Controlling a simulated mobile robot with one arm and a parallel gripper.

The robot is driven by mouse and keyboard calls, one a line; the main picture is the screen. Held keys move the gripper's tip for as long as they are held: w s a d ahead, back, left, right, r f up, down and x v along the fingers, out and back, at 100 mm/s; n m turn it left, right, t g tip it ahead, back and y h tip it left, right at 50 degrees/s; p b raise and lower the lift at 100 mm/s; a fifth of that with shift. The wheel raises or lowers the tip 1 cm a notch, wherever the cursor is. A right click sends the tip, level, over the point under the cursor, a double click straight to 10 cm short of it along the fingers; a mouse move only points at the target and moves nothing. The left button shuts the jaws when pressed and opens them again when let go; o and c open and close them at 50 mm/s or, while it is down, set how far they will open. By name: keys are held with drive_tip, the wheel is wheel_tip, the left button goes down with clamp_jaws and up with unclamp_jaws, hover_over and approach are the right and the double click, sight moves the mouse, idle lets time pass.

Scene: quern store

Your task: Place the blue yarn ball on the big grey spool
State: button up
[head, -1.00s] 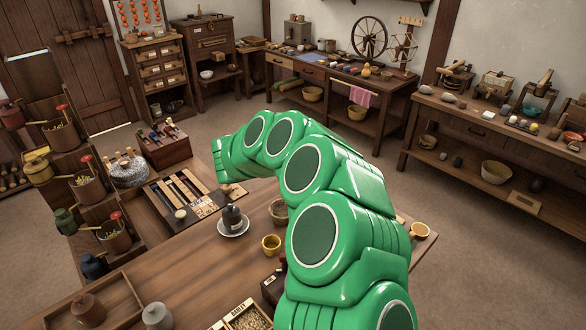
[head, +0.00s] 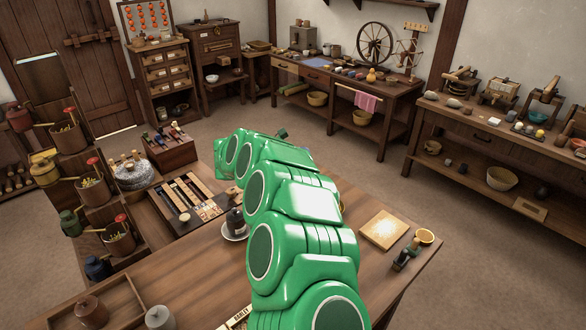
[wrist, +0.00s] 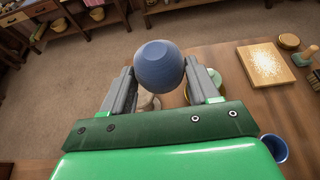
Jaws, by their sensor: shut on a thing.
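The blue yarn ball (wrist: 158,64) sits between the two fingers of my gripper (wrist: 162,85) in the wrist view. The gripper is shut on it and holds it above the floor and table edge. In the head view my green arm hides the ball and most of the gripper. I cannot pick out the big grey spool with certainty in either view.
A back bench (head: 330,80) and a right bench (head: 460,122) carry many small things. Open floor (head: 372,178) lies between them.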

drive_tip(key=shift+w+a+f, duration=0.2)
drive_tip(key=shift+w+f, duration=0.2)
drive_tip(key=shift+w, duration=0.35)
drive_tip(key=shift+w+a+f, duration=0.15)
drive_tip(key=shift+w+f, duration=0.2)
drive_tip(key=shift+w, duration=0.4)
drive_tip(key=shift+w+a+f, duration=0.25)
drive_tip(key=shift+w+f, duration=0.8)
drive_tip(key=shift+f, duration=0.25)
drive_tip(key=shift+w+a+f, duration=0.2)
drive_tip(key=shift+w+f, duration=0.85)
drive_tip(key=shift+f, duration=0.2)
drive_tip(key=shift+w, duration=0.1)
drive_tip(key=shift+w+f, duration=0.25)
drive_tip(key=shift+f, duration=0.15)
drive_tip(key=shift+a+f, duration=0.1)
drive_tip(key=shift+f, duration=1.4)
drive_tip(key=shift+f, duration=0.1)
drive_tip(key=o, duration=1.1)
drive_tip(key=shift+c, duration=0.2)
